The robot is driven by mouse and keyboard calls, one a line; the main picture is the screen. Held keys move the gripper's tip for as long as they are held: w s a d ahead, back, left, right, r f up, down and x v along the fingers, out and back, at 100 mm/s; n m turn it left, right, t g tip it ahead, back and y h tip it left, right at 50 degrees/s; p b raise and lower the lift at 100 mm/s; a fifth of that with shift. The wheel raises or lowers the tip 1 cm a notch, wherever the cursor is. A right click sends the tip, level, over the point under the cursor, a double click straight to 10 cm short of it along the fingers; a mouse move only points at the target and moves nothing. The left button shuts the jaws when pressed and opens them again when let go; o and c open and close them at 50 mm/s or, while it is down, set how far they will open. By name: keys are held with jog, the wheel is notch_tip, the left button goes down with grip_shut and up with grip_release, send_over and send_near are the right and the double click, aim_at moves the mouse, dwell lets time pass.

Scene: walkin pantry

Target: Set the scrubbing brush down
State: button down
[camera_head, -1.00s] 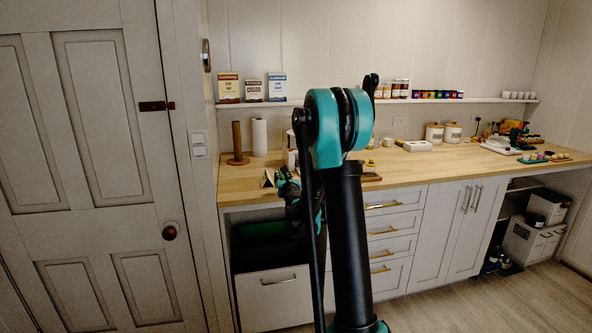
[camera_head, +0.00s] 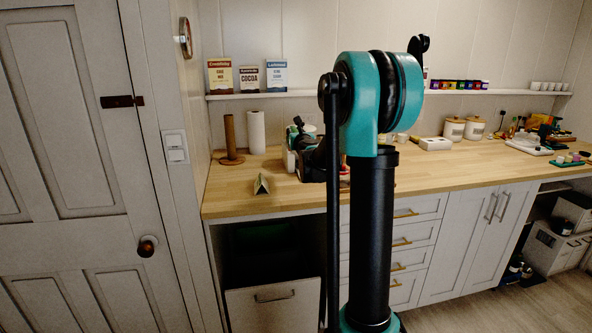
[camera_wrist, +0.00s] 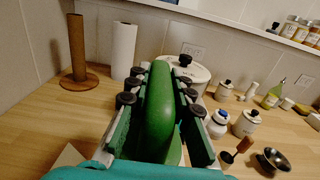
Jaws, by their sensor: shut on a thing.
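My gripper (camera_wrist: 152,86) is shut on a long rounded green thing, which I take to be the scrubbing brush (camera_wrist: 160,118). Its green body runs lengthwise between the two jaws in the wrist view. Its underside and any bristles are hidden. In the head view my gripper (camera_head: 298,130) is over the left part of the wooden counter (camera_head: 232,184), partly behind my arm. The brush cannot be made out there. Whether it touches the counter I cannot tell.
A wooden paper towel stand (camera_wrist: 78,60), a white roll (camera_wrist: 123,48) and a white lidded pot (camera_wrist: 187,72) stand beyond my gripper. A small folded card (camera_head: 261,185) is near the counter's front edge.

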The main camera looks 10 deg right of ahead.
notch_tip(320, 180, down, 15)
jog(key=shift+f, duration=0.2)
dwell(0.3)
jog(key=shift+f, duration=0.1)
jog(key=c, duration=1.3)
grip_release()
jog(key=shift+c, duration=0.2)
